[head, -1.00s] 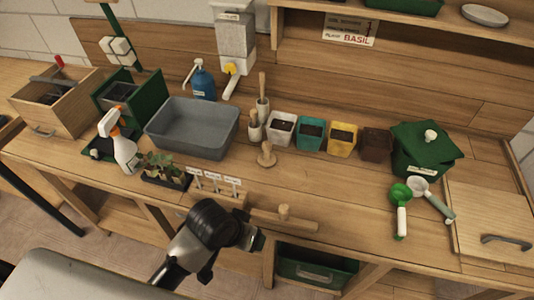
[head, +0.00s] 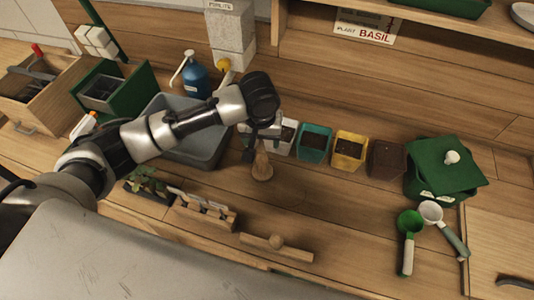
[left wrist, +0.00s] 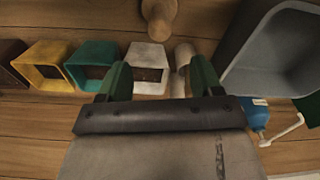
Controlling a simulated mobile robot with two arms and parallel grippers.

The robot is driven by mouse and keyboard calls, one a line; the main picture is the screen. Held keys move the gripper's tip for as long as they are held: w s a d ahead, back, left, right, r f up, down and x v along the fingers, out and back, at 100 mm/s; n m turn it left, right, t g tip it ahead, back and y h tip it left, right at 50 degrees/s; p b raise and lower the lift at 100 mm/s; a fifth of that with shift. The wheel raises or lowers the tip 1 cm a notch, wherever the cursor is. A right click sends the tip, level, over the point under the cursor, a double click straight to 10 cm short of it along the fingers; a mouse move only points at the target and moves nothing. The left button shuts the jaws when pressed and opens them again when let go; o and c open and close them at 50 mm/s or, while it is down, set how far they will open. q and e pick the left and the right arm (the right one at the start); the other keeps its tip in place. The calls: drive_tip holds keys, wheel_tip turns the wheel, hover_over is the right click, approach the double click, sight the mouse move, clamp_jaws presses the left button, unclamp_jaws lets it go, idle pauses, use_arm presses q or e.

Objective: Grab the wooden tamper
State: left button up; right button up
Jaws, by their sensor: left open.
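The wooden tamper (head: 262,167), with a round base and a slim upright handle, stands on the bench in front of the pots. In the left wrist view the tamper (left wrist: 160,16) is at the top edge, partly cut off, just beyond my fingertips. My left gripper (head: 264,139) is open above and behind the tamper in the head view, its fingers close to the handle. In the left wrist view nothing is held between the green-tipped fingers of the left gripper (left wrist: 160,76). My right gripper is not in view.
White (head: 287,136), teal (head: 314,143), yellow (head: 349,151) and brown (head: 387,160) pots stand in a row to the right. A grey basin (head: 205,155) is left, partly behind my arm. A wooden bar with a knob (head: 276,248) lies in front. Bench right of the tamper is clear.

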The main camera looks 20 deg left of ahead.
sight(262, 157)
use_arm(q)
drive_tip(key=f, duration=0.2)
drive_tip(key=s+f, duration=0.1)
drive_tip(key=f, duration=0.1)
drive_tip(key=shift+s+p, duration=0.1)
drive_tip(key=shift+p, duration=0.2)
drive_tip(key=f, duration=0.2)
drive_tip(key=w+f+p, duration=0.1)
drive_tip(key=f, duration=0.2)
drive_tip(key=shift+w+p, duration=0.2)
drive_tip(key=shift+p, duration=0.1)
drive_tip(key=shift+f, duration=0.25)
drive_tip(key=shift+c, duration=0.5)
drive_tip(key=c, duration=0.7)
drive_tip(key=shift+c, duration=1.3)
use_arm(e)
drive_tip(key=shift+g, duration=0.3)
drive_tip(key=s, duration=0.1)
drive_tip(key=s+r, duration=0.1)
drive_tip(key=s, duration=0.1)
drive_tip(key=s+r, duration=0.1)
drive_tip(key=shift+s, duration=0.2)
